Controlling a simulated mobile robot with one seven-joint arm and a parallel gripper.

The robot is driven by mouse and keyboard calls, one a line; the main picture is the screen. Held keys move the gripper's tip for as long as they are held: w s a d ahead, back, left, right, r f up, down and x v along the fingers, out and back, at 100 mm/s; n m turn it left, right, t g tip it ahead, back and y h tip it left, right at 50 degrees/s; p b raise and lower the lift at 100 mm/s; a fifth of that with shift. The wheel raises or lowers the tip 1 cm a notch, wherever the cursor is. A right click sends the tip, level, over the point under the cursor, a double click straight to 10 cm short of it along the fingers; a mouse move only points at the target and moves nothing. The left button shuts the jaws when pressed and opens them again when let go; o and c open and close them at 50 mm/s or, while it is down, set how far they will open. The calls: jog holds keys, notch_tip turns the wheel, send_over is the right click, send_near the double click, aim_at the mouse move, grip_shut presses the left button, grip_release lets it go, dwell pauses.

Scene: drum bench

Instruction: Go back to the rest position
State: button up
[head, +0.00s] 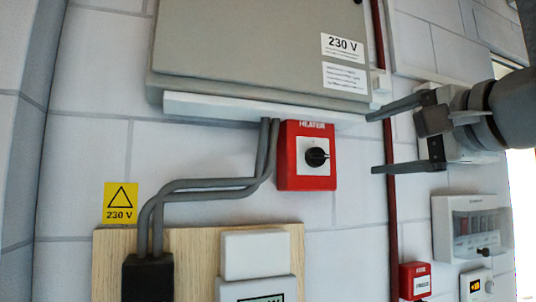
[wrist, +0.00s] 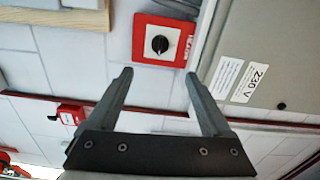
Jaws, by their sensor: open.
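My gripper (head: 372,143) is open and empty in the head view, at the right, with its two fingers pointing left. In the wrist view my gripper (wrist: 158,80) shows both fingers spread apart, with nothing between them. The red heater switch box (head: 290,180) is on the wall to the left of the fingers, with a black rotary knob (head: 317,157) on a white plate. In the wrist view the heater switch box (wrist: 142,52) and its knob (wrist: 160,45) lie beyond the fingertips. No contact between the fingers and the box shows.
A grey 230 V cabinet (head: 240,50) hangs above the switch. Grey conduits (head: 205,184) run down to a wooden board (head: 200,245). A dark red pipe (head: 392,220) runs vertically behind my fingers. A small red box (head: 414,281) and a breaker box (head: 443,228) are at lower right.

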jog(key=shift+s+d, duration=0.15)
jog(key=shift+s, duration=0.3)
jog(key=s+a+f+n+g+h, duration=0.1)
jog(key=a+f+n+g, duration=0.25)
jog(key=f, duration=1.05)
jog(key=s+a+f+n+g+h, duration=0.1)
jog(key=a+f+n+g, duration=0.25)
jog(key=f, duration=0.95)
jog(key=s+d+f+n+g+h, duration=0.1)
jog(key=s+f+n+g, duration=0.1)
jog(key=f, duration=0.7)
jog(key=s+f+n+g+h, duration=0.2)
jog(key=s+f+n, duration=0.2)
jog(key=f, duration=0.5)
jog(key=shift+s+d+f+n+g+h, duration=0.3)
jog(key=shift+s+d+f+n, duration=0.1)
jog(key=shift+s, duration=0.7)
